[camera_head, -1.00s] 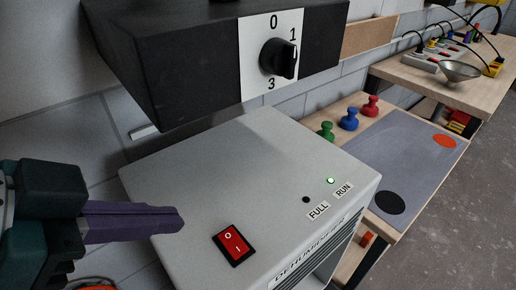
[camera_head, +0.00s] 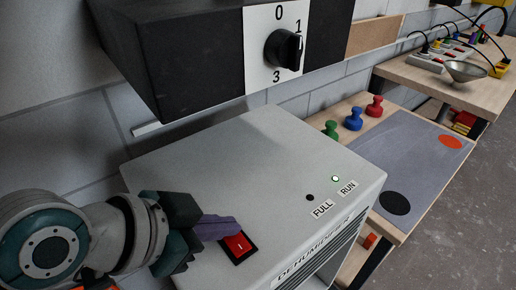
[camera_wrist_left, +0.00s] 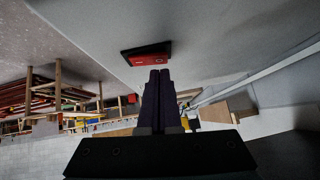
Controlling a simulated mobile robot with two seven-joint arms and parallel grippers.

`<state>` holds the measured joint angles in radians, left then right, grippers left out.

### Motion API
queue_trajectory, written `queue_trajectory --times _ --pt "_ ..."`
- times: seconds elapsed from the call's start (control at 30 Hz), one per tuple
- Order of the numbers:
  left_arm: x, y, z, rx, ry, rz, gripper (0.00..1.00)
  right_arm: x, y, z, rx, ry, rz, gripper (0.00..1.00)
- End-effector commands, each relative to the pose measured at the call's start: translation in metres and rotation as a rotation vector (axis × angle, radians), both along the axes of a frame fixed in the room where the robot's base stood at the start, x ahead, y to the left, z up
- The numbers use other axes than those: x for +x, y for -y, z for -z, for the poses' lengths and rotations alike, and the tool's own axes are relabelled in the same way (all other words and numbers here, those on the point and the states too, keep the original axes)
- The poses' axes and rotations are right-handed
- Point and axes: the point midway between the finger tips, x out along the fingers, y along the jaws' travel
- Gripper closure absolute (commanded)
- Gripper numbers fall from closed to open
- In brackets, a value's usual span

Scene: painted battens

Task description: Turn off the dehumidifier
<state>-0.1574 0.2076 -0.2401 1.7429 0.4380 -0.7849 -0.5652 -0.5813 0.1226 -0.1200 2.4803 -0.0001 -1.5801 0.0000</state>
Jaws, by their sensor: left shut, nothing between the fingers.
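The dehumidifier (camera_head: 215,165) is a light grey box with its name on the front edge. Its red rocker switch (camera_head: 239,247) sits in a black frame on top. My left gripper (camera_head: 236,224) has purple fingers, shut and empty, at the O end of the switch, hiding that end in the head view. In the left wrist view the switch (camera_wrist_left: 148,56) shows both marks, just beyond the fingertips (camera_wrist_left: 159,72). I cannot tell whether they touch it. My right gripper is out of view.
A black box with a rotary knob (camera_head: 283,48) overhangs the back of the dehumidifier. Green, blue and red pegs (camera_head: 354,119) stand on a wooden bench to the right. A further bench holds a metal funnel (camera_head: 464,71) and power strips.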

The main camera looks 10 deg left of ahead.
Motion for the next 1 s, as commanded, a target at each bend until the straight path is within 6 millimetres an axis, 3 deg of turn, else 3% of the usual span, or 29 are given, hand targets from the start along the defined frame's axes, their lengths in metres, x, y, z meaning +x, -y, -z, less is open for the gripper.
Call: queue_trajectory --times 0.5,1.0 --pt "0.0021 -0.0042 0.0125 0.005 0.000 0.001 1.00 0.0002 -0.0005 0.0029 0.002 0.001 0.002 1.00" --pt "-0.0045 0.0035 0.0084 0.001 -0.005 0.000 1.00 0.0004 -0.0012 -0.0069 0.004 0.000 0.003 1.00"
